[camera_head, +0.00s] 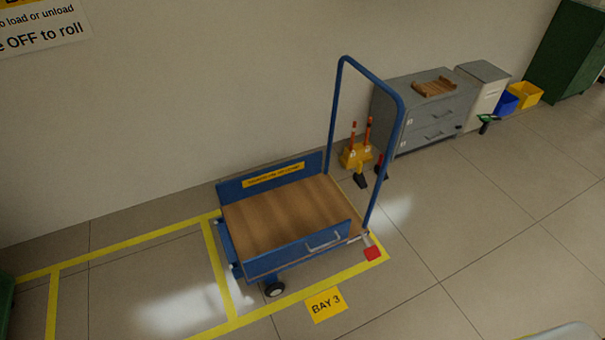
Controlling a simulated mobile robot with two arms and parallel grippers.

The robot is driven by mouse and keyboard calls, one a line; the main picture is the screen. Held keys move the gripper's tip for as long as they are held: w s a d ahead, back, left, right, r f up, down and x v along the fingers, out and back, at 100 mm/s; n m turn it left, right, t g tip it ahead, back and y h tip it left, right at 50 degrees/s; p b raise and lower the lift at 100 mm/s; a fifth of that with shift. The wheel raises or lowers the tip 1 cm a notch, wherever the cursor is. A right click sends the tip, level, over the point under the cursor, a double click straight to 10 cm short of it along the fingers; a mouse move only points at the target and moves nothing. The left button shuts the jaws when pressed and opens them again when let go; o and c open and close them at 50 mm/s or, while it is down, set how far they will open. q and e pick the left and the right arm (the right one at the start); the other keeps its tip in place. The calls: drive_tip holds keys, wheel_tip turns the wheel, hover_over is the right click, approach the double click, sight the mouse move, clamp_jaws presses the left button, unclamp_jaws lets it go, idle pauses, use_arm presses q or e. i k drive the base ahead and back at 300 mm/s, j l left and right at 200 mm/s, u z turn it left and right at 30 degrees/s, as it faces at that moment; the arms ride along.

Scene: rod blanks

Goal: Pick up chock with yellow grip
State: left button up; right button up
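A small black wedge (361,181), chock-like, sits on the floor just in front of a yellow stand (353,157), behind the cart. Its upper end overlaps the yellow stand in the picture, so I cannot tell clearly whether its grip is yellow. A second dark chock with a red grip (380,160) stands just right of it, partly hidden by the cart handle. A dark chock with a green grip (486,119) is farther right, by the cabinets. Neither of my grippers is in view.
A blue cart (286,215) with a bare wooden deck stands in the yellow-marked bay, a red pedal (373,253) at its right. A grey drawer cabinet (428,112) holds a wooden rack (434,87). Blue (506,103) and yellow bins (526,94) stand farther right.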

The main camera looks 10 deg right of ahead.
sight(358, 178)
drive_tip(key=i+l+u, duration=0.15)
drive_tip(key=l, duration=0.3)
drive_tip(key=i+l+u, duration=0.2)
drive_tip(key=l, duration=0.2)
drive_tip(key=i+l+u, duration=0.15)
drive_tip(key=l, duration=0.35)
drive_tip(key=l+u, duration=0.15)
drive_tip(key=l, duration=0.3)
drive_tip(key=i, duration=0.05)
